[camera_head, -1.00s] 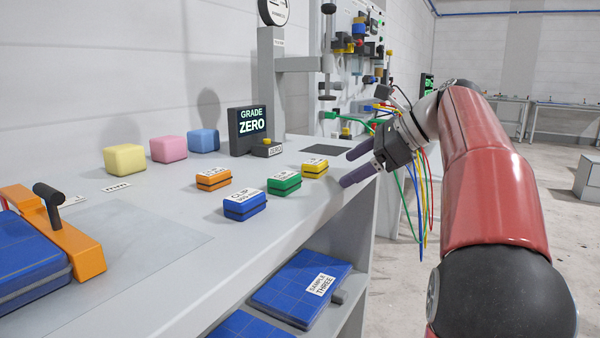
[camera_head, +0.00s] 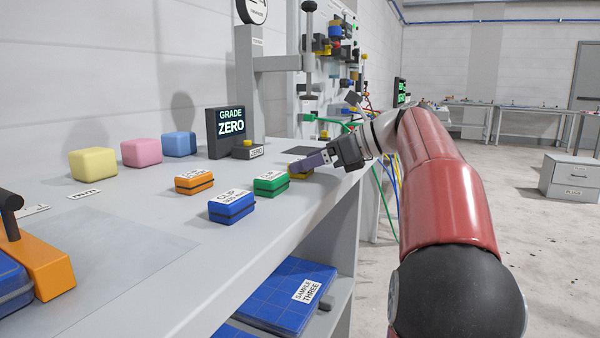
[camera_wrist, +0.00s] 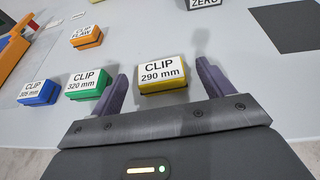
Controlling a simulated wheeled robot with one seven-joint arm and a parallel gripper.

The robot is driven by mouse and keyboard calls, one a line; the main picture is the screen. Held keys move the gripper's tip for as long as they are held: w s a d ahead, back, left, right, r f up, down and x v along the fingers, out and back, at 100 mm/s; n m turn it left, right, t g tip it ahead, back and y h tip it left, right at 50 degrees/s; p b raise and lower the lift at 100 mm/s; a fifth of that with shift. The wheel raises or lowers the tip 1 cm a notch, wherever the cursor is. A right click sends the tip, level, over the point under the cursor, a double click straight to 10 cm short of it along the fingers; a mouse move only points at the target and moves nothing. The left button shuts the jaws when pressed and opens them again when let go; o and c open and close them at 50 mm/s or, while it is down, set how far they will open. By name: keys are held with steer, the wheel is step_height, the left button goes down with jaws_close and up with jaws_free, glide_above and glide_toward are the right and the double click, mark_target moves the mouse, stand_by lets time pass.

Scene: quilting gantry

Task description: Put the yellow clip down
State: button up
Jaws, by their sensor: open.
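The yellow clip (camera_wrist: 163,73), labelled "CLIP 290 mm", rests on the grey bench top. In the wrist view it sits between the two open fingers of my gripper (camera_wrist: 162,85), with a visible gap on each side. In the head view my gripper (camera_head: 308,163) is low over the bench, and its finger hides most of the yellow clip (camera_head: 299,175). The green clip (camera_wrist: 86,84), labelled 320 mm, lies just left of my left finger.
A blue clip (camera_head: 232,206) and an orange clip (camera_head: 194,182) lie further left on the bench (camera_head: 190,270). The "GRADE ZERO" display (camera_head: 227,132) and a post stand behind. Yellow, pink and blue blocks (camera_head: 141,152) line the wall side. A dark square (camera_wrist: 285,25) lies right of the clip.

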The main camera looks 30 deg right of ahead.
steer(key=shift+x, duration=1.35)
steer(key=c, duration=1.1)
steer(key=shift+r, duration=0.1)
steer(key=shift+c, duration=0.2)
step_height(320, 180, up, 20)
steer(key=p, duration=0.8)
steer(key=shift+f+p, duration=0.2)
steer(key=shift+p, duration=0.15)
